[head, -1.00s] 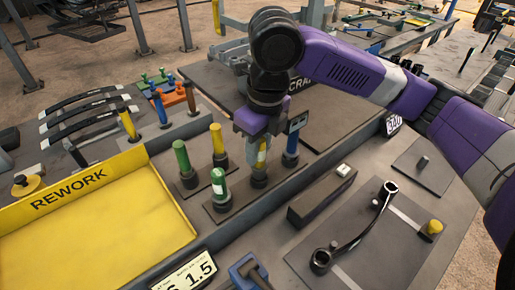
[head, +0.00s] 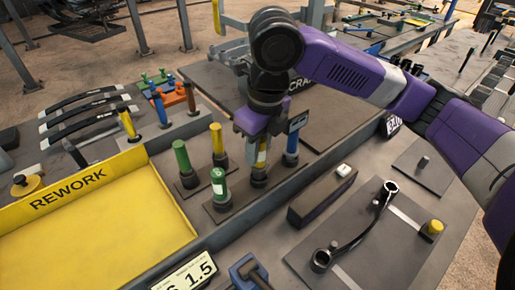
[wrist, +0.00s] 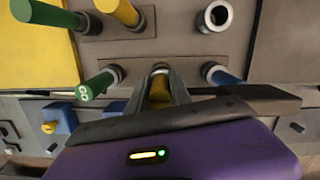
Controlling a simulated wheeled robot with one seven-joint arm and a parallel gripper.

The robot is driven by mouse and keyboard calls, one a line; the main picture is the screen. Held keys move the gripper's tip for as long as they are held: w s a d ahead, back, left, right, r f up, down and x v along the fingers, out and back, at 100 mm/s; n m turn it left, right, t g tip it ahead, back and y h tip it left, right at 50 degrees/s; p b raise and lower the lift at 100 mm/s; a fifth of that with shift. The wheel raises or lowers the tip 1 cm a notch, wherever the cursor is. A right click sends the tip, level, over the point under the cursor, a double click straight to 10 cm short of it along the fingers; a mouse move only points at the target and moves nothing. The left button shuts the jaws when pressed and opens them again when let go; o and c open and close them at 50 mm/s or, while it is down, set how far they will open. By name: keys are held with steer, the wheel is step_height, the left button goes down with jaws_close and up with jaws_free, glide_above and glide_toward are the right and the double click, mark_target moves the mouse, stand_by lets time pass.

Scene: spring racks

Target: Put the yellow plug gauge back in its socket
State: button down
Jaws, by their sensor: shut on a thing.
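The yellow plug gauge (head: 261,155) stands upright in the front row, between the green gauge (head: 218,185) and the blue gauge (head: 291,150). My gripper (head: 259,140) is above it and shut on its upper part. In the wrist view the yellow gauge (wrist: 159,93) shows between my fingers. The gauge's lower end is at a dark socket collar (head: 259,179); I cannot tell how deep it sits. Another yellow gauge (head: 216,138) and a green gauge (head: 181,157) stand in the back row. An empty socket (wrist: 214,17) shows in the back row in the wrist view.
A yellow rework tray (head: 95,220) lies to the left. A dark block with a white button (head: 322,195) and a plate with a black link arm (head: 355,235) lie to the right. The neighbouring gauges stand close to my gripper.

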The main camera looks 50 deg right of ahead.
steer(key=shift+f+b, duration=1)
steer(key=shift+f, duration=0.3)
steer(key=c, duration=0.6)
jaws_free()
steer(key=shift+r, duration=0.1)
steer(key=shift+r+p, duration=3.1)
steer(key=shift+r, duration=0.85)
